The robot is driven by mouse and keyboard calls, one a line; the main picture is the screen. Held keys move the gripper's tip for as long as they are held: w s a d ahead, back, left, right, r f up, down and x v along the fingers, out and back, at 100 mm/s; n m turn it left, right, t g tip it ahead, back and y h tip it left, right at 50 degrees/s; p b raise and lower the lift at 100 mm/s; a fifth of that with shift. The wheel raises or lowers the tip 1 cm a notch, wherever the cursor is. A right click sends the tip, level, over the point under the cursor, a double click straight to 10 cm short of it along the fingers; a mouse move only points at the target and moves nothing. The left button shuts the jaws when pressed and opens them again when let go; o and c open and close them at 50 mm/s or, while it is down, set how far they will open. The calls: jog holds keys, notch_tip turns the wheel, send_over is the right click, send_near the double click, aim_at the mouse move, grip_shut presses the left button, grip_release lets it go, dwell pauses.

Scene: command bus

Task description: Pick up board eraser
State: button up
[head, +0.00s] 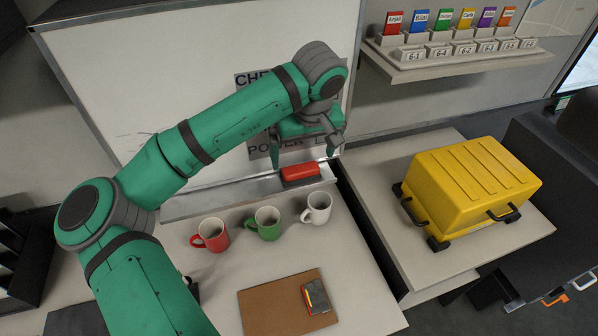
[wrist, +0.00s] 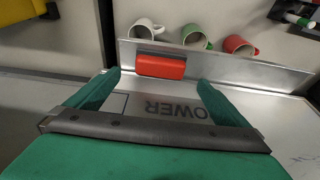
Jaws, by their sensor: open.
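The board eraser (head: 300,173) has a red top and a dark base, and it lies on the metal ledge below the whiteboard in the head view. The wrist view shows its red top (wrist: 161,66) just beyond and between my fingertips. My gripper (head: 303,158) is open and empty, with its fingers pointing down over the ledge close to the eraser. In the wrist view my two green fingers (wrist: 160,78) are spread wider than the eraser. I cannot tell whether either finger touches it.
Red (head: 210,235), green (head: 265,223) and white (head: 317,207) mugs stand on the counter in front of the ledge (head: 225,198). A brown clipboard (head: 270,305) lies nearer. A yellow case (head: 468,185) sits on the right counter. The whiteboard (head: 120,80) rises behind my arm.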

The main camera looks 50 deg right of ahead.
aim_at(301, 168)
jog(key=shift+x, duration=2.8)
jog(key=c, duration=1.2)
